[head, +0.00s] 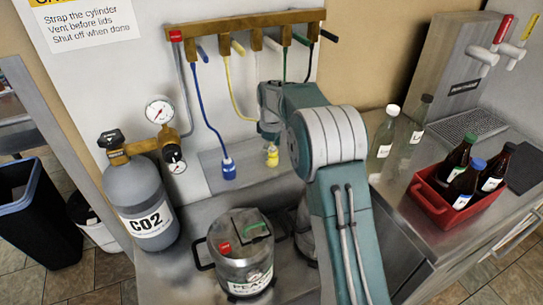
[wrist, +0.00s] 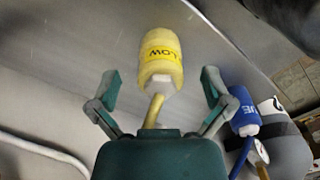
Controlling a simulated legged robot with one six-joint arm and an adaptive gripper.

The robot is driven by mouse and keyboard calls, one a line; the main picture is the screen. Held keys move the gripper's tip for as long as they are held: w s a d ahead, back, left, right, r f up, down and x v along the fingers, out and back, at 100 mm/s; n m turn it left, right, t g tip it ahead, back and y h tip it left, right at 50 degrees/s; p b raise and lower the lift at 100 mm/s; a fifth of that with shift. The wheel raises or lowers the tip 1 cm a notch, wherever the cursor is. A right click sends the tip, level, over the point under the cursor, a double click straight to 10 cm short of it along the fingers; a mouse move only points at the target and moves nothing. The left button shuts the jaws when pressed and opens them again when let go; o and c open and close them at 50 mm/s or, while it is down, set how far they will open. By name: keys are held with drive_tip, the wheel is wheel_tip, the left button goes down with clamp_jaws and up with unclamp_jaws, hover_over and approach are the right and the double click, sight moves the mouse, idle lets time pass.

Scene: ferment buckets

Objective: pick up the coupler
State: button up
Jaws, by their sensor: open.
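A yellow coupler (head: 272,158) hangs at the end of a yellow hose beside my arm in the head view. In the wrist view the yellow coupler (wrist: 161,58), with dark lettering, lies ahead of and between the fingers of my gripper (wrist: 159,80). My gripper is open, with a finger on each side and clear space between them and the coupler. A blue coupler (head: 228,168) hangs to the left on a blue hose; it also shows at the right of the wrist view (wrist: 243,112). My arm hides most of the gripper in the head view.
A wooden rail (head: 250,25) holds several hoses above. A CO2 cylinder (head: 143,205) with gauges stands left, and a lidded keg (head: 240,250) stands in front. A red crate of bottles (head: 435,205) and clear bottles (head: 384,140) are on the right counter.

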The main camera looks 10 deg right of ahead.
wheel_tip(320, 180, down, 2)
drive_tip(key=shift+f, duration=0.1)
drive_tip(key=shift+c, duration=0.3)
drive_tip(key=c, duration=1.3)
drive_tip(key=shift+o, duration=0.2)
